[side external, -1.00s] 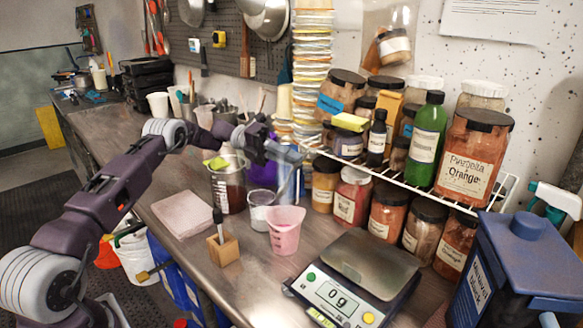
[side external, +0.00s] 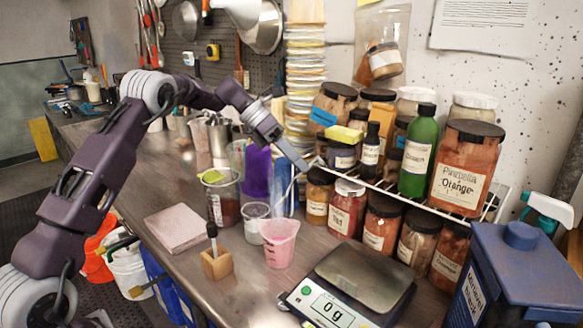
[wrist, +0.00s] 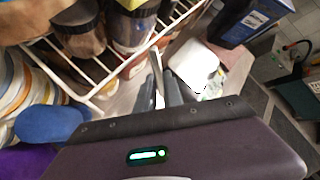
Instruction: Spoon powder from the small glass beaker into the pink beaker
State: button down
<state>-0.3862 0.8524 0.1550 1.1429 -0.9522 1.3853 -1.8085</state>
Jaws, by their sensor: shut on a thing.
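The pink beaker (side external: 279,248) stands upright on the bench in the side view. The small glass beaker (side external: 256,228) stands just to its left and slightly behind, with pale contents. My gripper (side external: 304,166) is above and behind both beakers, near the wire shelf's left end. It is shut on a thin, pale spoon (side external: 291,186) that slants down towards the beakers. Whether the spoon holds powder is too small to tell.
A digital scale (side external: 352,270) reading 0 g stands right of the pink beaker. Jars crowd the wire shelf (side external: 430,198) and the space under it. A larger beaker (side external: 222,205), a wooden block with a brush (side external: 217,264) and a pale pad (side external: 178,228) stand left.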

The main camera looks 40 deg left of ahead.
jog(key=r+m+y, duration=0.1)
jog(key=s+a+r+m+t+y, duration=0.1)
jog(key=m+y, duration=0.1)
jog(key=shift+a+r, duration=0.2)
jog(key=shift+r, duration=0.2)
jog(key=s+a+f+t+h, duration=0.1)
jog(key=s+a+f, duration=0.2)
jog(key=f, duration=0.3)
jog(key=s+a+f+t+h, duration=0.2)
jog(key=s+a+f, duration=0.1)
jog(key=f, duration=0.3)
jog(key=shift+s+a, duration=0.35)
jog(key=shift+a, duration=0.25)
dwell(0.5)
notch_tip(320, 180, up, 9)
dwell(0.9)
jog(key=g+y, duration=0.2)
jog(key=r+g+y, duration=0.1)
jog(key=g+y, duration=0.1)
jog(key=r+g+y, duration=0.1)
jog(key=g+y, duration=0.1)
jog(key=shift+y, duration=0.4)
